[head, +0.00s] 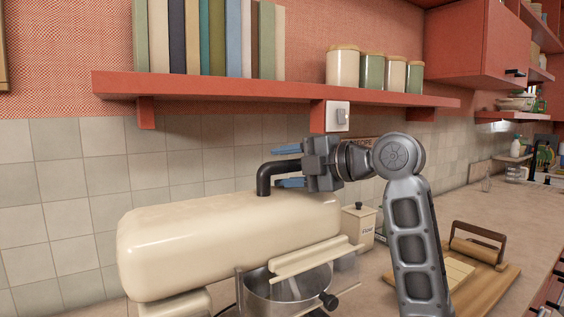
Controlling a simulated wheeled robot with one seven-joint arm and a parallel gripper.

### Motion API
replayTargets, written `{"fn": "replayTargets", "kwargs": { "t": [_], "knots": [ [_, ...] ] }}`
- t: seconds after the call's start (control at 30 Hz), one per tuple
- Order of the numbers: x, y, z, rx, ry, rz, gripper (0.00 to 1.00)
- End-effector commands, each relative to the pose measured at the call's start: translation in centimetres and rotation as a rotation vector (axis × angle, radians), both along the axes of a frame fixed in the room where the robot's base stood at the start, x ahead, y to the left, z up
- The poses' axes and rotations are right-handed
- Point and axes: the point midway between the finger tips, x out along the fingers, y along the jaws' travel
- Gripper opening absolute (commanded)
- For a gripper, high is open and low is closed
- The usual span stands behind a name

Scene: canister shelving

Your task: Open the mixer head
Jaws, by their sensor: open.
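The cream stand mixer shows in the head view, with its long rounded mixer head (215,240) lying roughly level across the lower middle. A black bent handle (264,180) rises from the top of the head. My gripper (277,167) is at this handle from the right, with its blue fingers apart, one above and one below the handle's upper bar. I cannot tell whether either finger touches it. A steel bowl (262,292) is under the front of the head, partly hidden by a cream piece. The mixer's base is mostly out of the picture.
A red shelf (230,86) with books (210,40) and several canisters (343,66) runs above my gripper. A small cream canister (358,224) stands behind the mixer. A wooden board (492,285) lies at right. The far right counter (440,210) has free room.

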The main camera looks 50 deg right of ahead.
Motion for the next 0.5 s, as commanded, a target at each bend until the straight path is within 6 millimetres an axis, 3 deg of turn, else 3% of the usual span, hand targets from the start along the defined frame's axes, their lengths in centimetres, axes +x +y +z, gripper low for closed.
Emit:
{"fn": "replayTargets", "kwargs": {
  "t": [0.4, 0.5],
  "knots": [
    [0.99, 0.11, -0.24, -0.001, 0.000, -0.001, 0.53],
    [0.98, 0.11, -0.23, -0.001, 0.000, -0.001, 0.43]
  ]
}}
